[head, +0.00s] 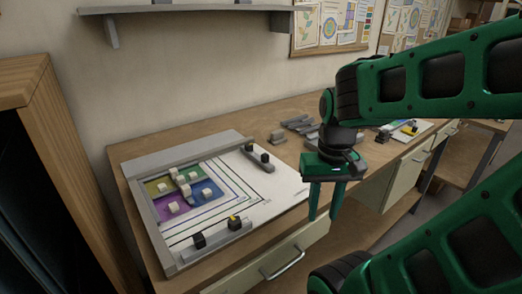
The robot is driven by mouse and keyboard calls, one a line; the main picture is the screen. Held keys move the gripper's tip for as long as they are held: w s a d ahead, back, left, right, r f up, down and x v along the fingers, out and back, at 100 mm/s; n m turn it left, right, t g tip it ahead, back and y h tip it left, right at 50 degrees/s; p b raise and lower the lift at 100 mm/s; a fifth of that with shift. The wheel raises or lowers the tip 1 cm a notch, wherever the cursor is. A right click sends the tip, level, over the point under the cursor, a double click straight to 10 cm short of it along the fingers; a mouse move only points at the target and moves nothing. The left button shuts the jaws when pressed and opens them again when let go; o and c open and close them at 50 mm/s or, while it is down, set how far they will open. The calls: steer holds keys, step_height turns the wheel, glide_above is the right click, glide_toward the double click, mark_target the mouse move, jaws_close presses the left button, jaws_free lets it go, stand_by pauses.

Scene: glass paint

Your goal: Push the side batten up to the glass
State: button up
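The glass (186,191) is a block of coloured panes in yellow, green, purple and blue, with several pale blocks on it, in the back-left corner of a white board with nested outlines. A grey batten (263,169) with two dark knobs lies to the right, apart from the glass. Another grey batten (218,238) with dark knobs and a yellow mark lies in front, also apart from it. I cannot tell which is the side batten. My gripper (325,216) points down right of the board, by the table's front edge. Its fingers are apart and nothing shows between them.
Fixed grey rails (187,153) run along the board's back and left. Loose grey bars (300,124) lie behind my gripper. Another coloured board (408,131) is farther right. A drawer handle (283,265) sticks out below the table edge. A wooden cabinet (60,130) stands left.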

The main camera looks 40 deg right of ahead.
steer(key=shift+o, duration=0.6)
step_height(320, 180, up, 12)
steer(key=f+n, duration=0.1)
steer(key=n, duration=0.6)
glide_above(265, 154)
step_height(265, 154, down, 10)
steer(key=shift+r, duration=0.25)
jaws_close()
